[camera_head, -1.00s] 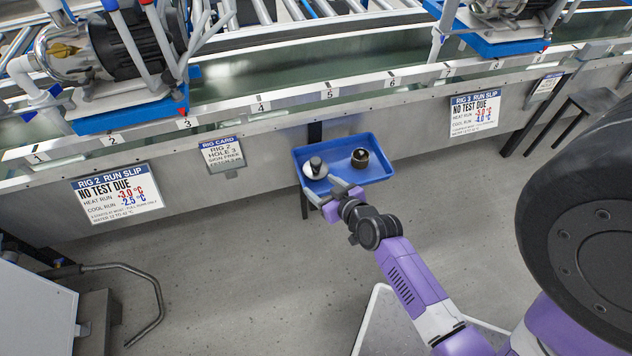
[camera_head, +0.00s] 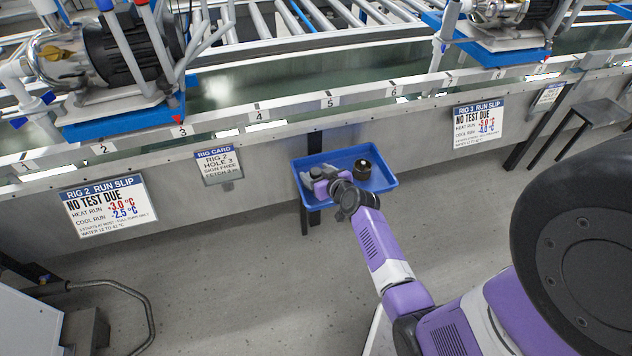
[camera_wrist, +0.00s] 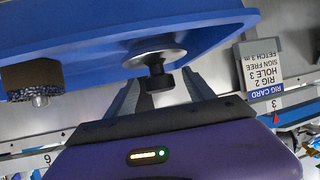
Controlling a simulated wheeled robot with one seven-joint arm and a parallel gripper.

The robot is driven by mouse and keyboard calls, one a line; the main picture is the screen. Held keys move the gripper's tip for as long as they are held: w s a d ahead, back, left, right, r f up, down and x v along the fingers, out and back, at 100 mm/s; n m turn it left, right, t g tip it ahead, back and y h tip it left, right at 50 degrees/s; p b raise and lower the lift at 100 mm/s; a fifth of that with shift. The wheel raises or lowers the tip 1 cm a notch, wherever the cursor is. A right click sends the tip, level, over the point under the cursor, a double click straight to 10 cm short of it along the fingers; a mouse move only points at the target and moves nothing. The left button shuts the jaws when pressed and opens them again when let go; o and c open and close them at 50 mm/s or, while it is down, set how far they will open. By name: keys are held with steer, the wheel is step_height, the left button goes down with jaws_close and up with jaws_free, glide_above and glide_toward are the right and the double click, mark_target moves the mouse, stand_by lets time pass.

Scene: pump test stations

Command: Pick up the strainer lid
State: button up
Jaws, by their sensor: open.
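The strainer lid, a silver disc with a dark knob, shows in the wrist view (camera_wrist: 152,56) at the edge of the blue tray. In the head view my arm mostly hides it. My gripper (camera_head: 319,176) is over the left part of the tray. In the wrist view my gripper (camera_wrist: 160,80) has its two grey fingers apart, with the lid's knob in the gap between them. I cannot tell whether either finger touches the knob.
The blue tray (camera_head: 386,184) is fixed below the bench front. A dark round part (camera_head: 363,169) stands in its right half. A rig card (camera_head: 218,164) hangs to the left, and a run slip (camera_head: 478,124) to the right. The floor below is clear.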

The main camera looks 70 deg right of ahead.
steer(key=shift+w+d+f, duration=0.1)
steer(key=shift+w, duration=0.05)
steer(key=c, duration=1.2)
